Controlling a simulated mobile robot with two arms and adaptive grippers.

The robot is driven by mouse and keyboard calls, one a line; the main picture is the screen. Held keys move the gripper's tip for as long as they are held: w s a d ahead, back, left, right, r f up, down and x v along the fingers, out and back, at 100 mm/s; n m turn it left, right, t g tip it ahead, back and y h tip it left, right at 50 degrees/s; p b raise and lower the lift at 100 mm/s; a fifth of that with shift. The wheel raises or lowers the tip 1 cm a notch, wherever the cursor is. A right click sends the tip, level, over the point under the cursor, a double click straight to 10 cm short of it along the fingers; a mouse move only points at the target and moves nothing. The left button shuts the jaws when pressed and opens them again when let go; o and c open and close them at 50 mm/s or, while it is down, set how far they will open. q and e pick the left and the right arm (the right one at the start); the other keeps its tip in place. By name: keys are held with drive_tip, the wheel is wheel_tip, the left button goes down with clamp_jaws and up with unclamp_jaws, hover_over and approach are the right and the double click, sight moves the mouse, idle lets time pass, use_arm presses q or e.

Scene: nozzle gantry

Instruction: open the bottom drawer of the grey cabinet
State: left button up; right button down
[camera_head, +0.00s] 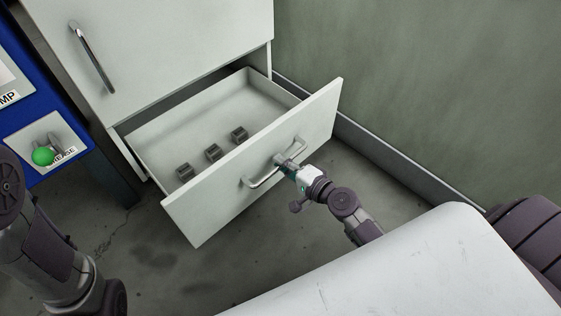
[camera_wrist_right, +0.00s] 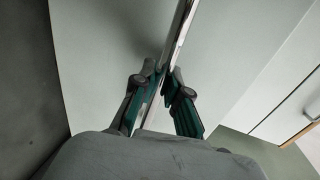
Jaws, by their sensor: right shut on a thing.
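The grey cabinet (camera_head: 170,45) stands at the top left of the head view. Its bottom drawer (camera_head: 200,205) is pulled well out, and its inside shows. A metal bar handle (camera_head: 262,182) is on the drawer front. My right gripper (camera_head: 284,163) is shut on this handle near its right end. In the right wrist view, the two fingers of the gripper (camera_wrist_right: 163,95) are on either side of the handle bar (camera_wrist_right: 179,40). My left arm is at the left edge of the head view, and its gripper is not in view.
Several small dark blocks (camera_head: 213,152) lie in the drawer. A closed upper front with its own handle (camera_head: 91,57) is above. A blue unit (camera_head: 55,105) with a green knob (camera_head: 43,156) stands left. A wall (camera_head: 420,80) is close on the right. Floor shows in front of the drawer.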

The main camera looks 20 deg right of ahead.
drive_tip(key=c, duration=1.2)
unclamp_jaws()
drive_tip(key=shift+s, duration=0.1)
drive_tip(key=v, duration=1.2)
